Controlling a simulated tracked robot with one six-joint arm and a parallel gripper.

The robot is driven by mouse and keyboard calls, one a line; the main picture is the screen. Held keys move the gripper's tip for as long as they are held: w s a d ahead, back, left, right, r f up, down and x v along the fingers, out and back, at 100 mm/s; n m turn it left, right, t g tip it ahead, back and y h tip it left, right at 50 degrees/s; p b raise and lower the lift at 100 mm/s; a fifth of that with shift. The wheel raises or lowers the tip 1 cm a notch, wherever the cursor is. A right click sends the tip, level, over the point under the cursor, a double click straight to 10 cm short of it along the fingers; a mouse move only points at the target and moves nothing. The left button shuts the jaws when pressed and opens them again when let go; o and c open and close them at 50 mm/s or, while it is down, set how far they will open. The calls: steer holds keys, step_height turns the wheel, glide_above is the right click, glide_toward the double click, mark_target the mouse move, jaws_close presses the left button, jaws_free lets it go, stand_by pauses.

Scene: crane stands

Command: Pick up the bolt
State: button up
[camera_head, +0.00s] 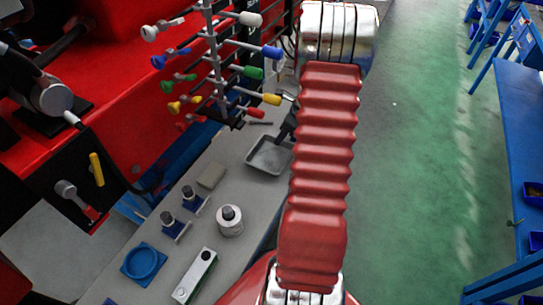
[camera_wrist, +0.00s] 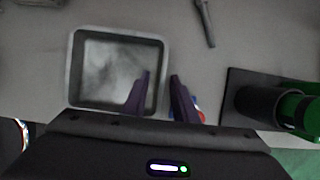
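The bolt (camera_wrist: 205,22) is a dark grey rod with a wider head. It lies on the grey table at the top of the wrist view, with its top end cut off by the frame. In the head view a small dark rod (camera_head: 260,123), which looks like the bolt, lies just beyond the tray. My gripper (camera_wrist: 160,75) is open, its two dark fingers apart with nothing between them. Its fingers overlap the tray's right side in the wrist view, and the bolt is up and to the right of them. In the head view my gripper (camera_head: 287,126) is partly hidden by my arm.
A grey metal tray (camera_wrist: 118,34) lies left of the bolt. A black base with a green cylinder (camera_wrist: 292,112) stands to the right. In the head view, a stand with coloured levers (camera_head: 220,65) rises close beside my gripper. Several parts, including a blue ring (camera_head: 143,263), occupy the near table.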

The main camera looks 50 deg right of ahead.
steer(key=shift+w+f, duration=0.25)
steer(key=shift+f, duration=0.35)
steer(key=shift+a, duration=0.1)
steer(key=shift+c, duration=0.5)
jaws_close()
